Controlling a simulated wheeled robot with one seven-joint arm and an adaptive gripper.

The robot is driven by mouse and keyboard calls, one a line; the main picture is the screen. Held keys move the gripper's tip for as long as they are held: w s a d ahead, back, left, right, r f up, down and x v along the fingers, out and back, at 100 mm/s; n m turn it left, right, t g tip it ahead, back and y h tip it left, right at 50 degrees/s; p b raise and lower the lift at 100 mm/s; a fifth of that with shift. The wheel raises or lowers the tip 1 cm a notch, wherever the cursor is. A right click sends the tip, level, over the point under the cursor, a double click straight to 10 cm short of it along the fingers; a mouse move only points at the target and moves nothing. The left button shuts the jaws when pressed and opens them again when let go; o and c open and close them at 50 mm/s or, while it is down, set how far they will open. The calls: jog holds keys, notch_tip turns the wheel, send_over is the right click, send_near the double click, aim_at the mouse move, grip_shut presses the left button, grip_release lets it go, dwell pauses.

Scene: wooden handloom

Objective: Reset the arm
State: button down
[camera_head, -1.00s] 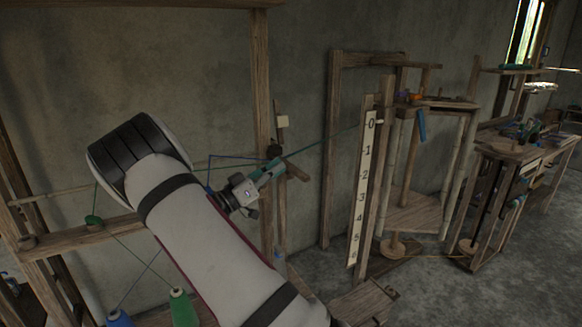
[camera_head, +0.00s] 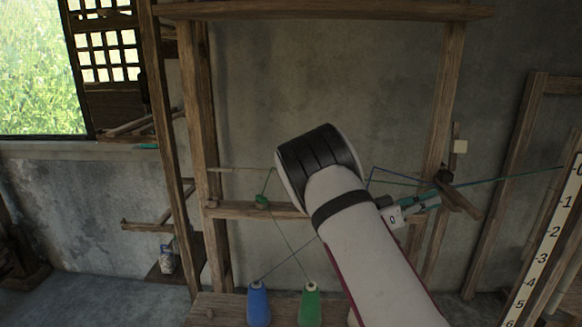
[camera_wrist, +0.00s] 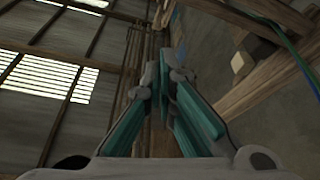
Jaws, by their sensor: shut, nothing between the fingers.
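My arm reaches up in front of the wooden loom frame (camera_head: 330,12) in the head view. My gripper (camera_head: 436,203) shows partly behind the arm, by the frame's right post. In the wrist view my gripper (camera_wrist: 163,85) has its teal-lined fingers together at the tips, with nothing between them. It holds no thread. The wrist view looks up past the fingers toward a ceiling and slatted openings.
A blue cone of thread (camera_head: 258,304) and a green cone (camera_head: 311,304) stand on a low board below the arm. Green and blue threads run across the frame. A numbered scale board (camera_head: 556,232) stands at right. A window (camera_head: 38,70) is at left.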

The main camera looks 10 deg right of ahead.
jog(key=s+a+r+n+g+y, duration=0.1)
jog(key=s+a+n+y, duration=0.1)
jog(key=s+y, duration=0.55)
jog(key=s+a+r+n+g+y, duration=0.15)
jog(key=s+y, duration=0.25)
jog(key=s, duration=0.6)
jog(key=s+a+r+n+t+y, duration=0.1)
jog(key=s+a+n+t+y, duration=0.4)
jog(key=a, duration=0.6)
jog(key=s+a+r+n+t+y+p, duration=0.1)
jog(key=s+a+r+n+t+y, duration=0.1)
jog(key=s+a+n+t+y, duration=0.2)
jog(key=s+a+n+y, duration=0.1)
jog(key=s+a+n, duration=0.2)
jog(key=s+a, duration=0.3)
jog(key=shift+a+r+t, duration=0.2)
jog(key=shift+a+t, duration=0.15)
jog(key=shift+a, duration=0.35)
jog(key=shift+d, duration=0.1)
